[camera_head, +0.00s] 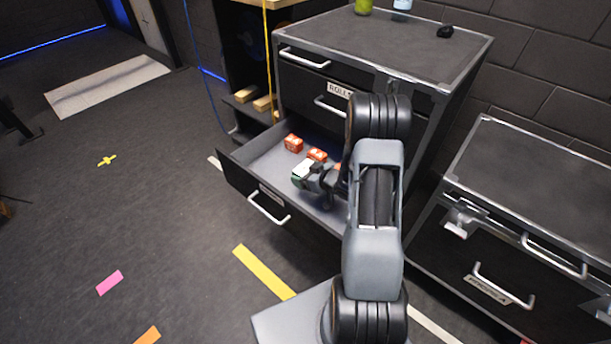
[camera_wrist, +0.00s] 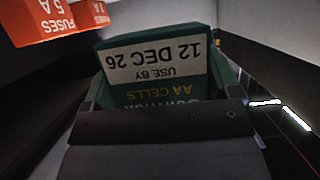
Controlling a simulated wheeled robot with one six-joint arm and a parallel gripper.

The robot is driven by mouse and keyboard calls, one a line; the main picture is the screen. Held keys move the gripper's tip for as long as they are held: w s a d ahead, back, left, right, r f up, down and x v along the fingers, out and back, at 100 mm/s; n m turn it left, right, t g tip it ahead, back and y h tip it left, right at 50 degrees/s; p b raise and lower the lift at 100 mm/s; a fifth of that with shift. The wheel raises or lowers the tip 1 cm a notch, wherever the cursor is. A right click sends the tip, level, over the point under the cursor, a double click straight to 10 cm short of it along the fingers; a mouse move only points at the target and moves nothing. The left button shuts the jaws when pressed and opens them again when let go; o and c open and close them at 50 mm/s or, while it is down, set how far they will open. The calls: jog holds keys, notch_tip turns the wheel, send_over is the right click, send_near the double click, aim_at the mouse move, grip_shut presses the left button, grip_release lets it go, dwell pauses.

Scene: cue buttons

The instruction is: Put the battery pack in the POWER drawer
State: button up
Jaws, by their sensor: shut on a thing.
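The battery pack (camera_head: 301,170) is a green box with a white label, held over the open drawer (camera_head: 245,150). In the wrist view the pack (camera_wrist: 165,70) fills the middle, its text upside down, reading "USE BY 12 DEC 26" and "AA CELLS". My gripper (camera_head: 309,177) is shut on the pack, inside the outline of the drawer. The gap between pack and drawer floor is unclear. The drawer's front label (camera_head: 271,194) is too small to read. My arm hides the drawer's right part.
Orange fuse boxes (camera_head: 293,143) lie in the drawer; one (camera_wrist: 55,20) shows close beside the pack. Closed drawers (camera_head: 305,70) sit above, one labelled "ROLL…". A second low cabinet (camera_head: 545,185) stands at right. The floor at left is largely clear, with coloured tape marks.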

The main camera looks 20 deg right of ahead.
jog(key=shift+f+b, duration=0.4)
jog(key=shift+f, duration=0.15)
jog(key=o, duration=0.9)
jog(key=shift+r, duration=0.1)
